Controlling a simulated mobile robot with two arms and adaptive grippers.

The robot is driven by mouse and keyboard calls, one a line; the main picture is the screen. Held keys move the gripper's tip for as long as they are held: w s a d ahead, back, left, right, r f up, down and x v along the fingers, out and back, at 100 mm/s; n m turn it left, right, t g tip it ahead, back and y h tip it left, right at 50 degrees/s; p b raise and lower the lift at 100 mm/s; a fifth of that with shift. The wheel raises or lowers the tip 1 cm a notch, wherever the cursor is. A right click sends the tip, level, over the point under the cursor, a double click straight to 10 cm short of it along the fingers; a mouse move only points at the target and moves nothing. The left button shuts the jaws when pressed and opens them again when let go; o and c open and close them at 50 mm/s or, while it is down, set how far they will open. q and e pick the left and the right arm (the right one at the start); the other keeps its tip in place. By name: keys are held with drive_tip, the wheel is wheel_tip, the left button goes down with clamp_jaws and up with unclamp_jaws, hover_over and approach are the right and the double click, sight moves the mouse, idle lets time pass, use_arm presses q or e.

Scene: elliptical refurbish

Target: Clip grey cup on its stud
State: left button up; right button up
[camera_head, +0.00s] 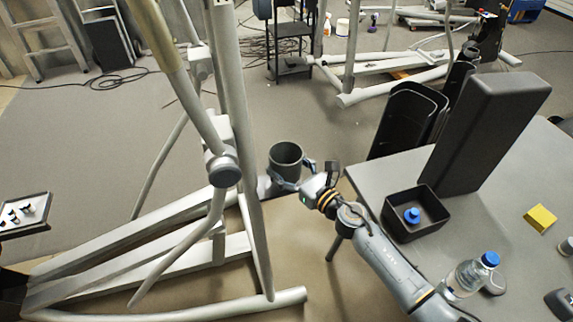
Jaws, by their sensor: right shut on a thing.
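The grey cup (286,157) is upright, with its open mouth facing up, near the middle of the view. My right gripper (291,184) is shut on the cup, low on its near side. The cup is just right of the pale elliptical machine's upright (241,120), with a small gap between them in the picture. A round, darker grey pivot cap (223,168) shows on the machine to the left of the cup. I cannot make out the stud. My left gripper is not in view.
A grey table (395,172) at the right carries a black bin (416,214) with a blue-capped item, a tall dark box (485,130), a yellow block (540,218) and a bottle (472,273). A small tray (35,229) is at far left. Cables lie on the floor behind.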

drive_tip(key=shift+f, duration=0.3)
idle(0.4)
drive_tip(key=o, duration=1.3)
drive_tip(key=shift+c, duration=0.2)
drive_tip(key=v, duration=1.2)
